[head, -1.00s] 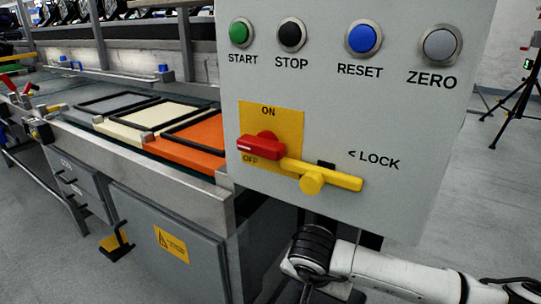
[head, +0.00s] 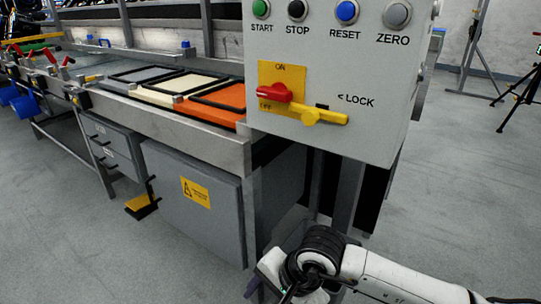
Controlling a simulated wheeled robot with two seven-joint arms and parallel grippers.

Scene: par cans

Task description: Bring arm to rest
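My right arm (head: 385,277) comes in from the lower right, white with a black ribbed joint (head: 318,247). Its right gripper (head: 283,292) hangs below the control panel (head: 375,135) at the bottom edge, apart from the panel. The fingers are partly hidden and cut off, so I cannot tell whether they are open or shut. On the panel, the red rotary handle (head: 273,93) points left by the OFF mark. The yellow lock bar (head: 325,116) lies nearly level at its right. My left gripper is out of view.
A long metal workbench (head: 200,125) with grey, cream and orange framed panels runs left. A grey cabinet (head: 195,215) with a warning label stands beneath it. Posts (head: 347,192) support the control panel close to my arm. Grey floor (head: 455,185) at the right is clear; a tripod (head: 519,84) stands behind.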

